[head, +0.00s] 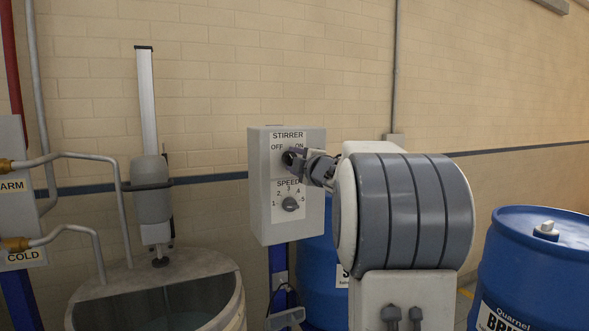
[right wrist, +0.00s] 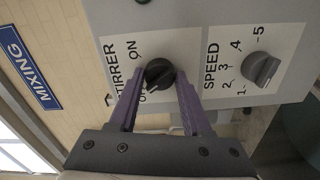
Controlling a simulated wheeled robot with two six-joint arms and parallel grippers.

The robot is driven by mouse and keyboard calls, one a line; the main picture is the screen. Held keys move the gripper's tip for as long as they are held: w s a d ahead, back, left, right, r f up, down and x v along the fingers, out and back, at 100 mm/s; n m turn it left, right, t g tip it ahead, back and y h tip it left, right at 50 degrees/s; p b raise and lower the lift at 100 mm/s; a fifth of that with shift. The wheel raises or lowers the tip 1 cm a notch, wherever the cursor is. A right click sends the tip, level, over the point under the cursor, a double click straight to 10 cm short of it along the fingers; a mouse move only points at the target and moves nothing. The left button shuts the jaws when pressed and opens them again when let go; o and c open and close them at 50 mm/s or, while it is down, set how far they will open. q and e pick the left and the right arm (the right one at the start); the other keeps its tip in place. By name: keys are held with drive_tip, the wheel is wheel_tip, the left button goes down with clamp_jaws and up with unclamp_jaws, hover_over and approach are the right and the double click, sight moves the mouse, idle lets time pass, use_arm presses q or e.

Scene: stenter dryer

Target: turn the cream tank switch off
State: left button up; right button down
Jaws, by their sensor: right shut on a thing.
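The stirrer switch is a round dark knob (head: 288,158) under the word STIRRER, between OFF and ON, on a grey control box (head: 258,205). My right gripper (head: 298,162) reaches it from the right in the head view. In the right wrist view, my right gripper (right wrist: 160,78) has its two purple fingers on either side of the knob (right wrist: 158,72), shut on it. A small pale mark on the knob lies at its lower left, towards the partly hidden OFF label. The pale, cream-rimmed tank (head: 236,306) stands at lower left. My left gripper is not in view.
A speed knob (head: 290,204), numbered 1 to 5, sits just below the switch on the same box. A stirrer motor (head: 151,200) hangs over the tank. Pipes (head: 95,155) run at left. Blue drums (head: 540,265) stand at right and behind the box.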

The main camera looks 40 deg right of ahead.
drive_tip(key=shift+f+n+b, duration=0.1)
drive_tip(key=shift+n+b, duration=0.4)
drive_tip(key=shift+n, duration=0.5)
drive_tip(key=shift+c, duration=1.8)
unclamp_jaws()
drive_tip(key=b+v, duration=0.1)
drive_tip(key=v, duration=0.9)
drive_tip(key=shift+s+b, duration=0.3)
drive_tip(key=shift+b, duration=0.05)
